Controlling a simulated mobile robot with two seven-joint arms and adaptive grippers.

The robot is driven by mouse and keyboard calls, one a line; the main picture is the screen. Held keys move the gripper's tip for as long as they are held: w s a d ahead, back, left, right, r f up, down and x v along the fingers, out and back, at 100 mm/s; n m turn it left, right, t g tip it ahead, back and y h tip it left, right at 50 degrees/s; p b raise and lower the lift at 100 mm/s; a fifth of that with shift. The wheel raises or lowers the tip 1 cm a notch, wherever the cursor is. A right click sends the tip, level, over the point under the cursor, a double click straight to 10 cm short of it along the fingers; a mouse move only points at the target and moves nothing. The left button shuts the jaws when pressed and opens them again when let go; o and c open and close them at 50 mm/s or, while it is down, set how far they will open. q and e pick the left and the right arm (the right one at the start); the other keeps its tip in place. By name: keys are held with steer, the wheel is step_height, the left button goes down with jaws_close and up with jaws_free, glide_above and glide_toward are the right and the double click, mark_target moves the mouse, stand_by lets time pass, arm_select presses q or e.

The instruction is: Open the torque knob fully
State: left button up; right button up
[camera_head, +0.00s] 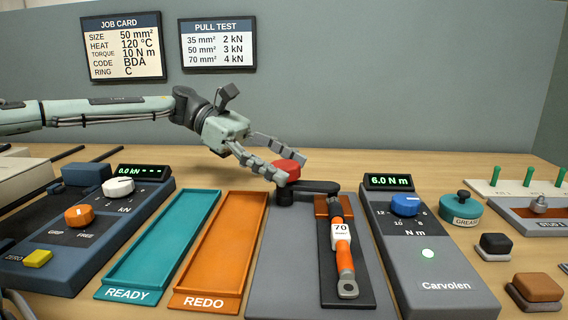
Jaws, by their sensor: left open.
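The torque knob (405,204) is a blue dial on the sloped grey Carvolen unit (430,285) at the right. Marks including 12, 10 and 6 ring it, with "N m" below. The unit's display (389,181) reads 6.0 N m. My left gripper (294,164) comes in from the left and is open. Its fingers are around or just above the red knob (287,168) on a dark arm, left of the torque knob. I cannot tell whether they touch it. My right gripper is not in view.
A cable piece (343,250) marked 70 lies on a dark plate beside the Carvolen unit. A teal READY tray (128,292) and an orange REDO tray (206,299) lie left. A JOB CARD (123,46) hangs behind.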

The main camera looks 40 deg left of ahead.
arm_select(q)
steer(key=shift+c, duration=0.3)
jaws_close()
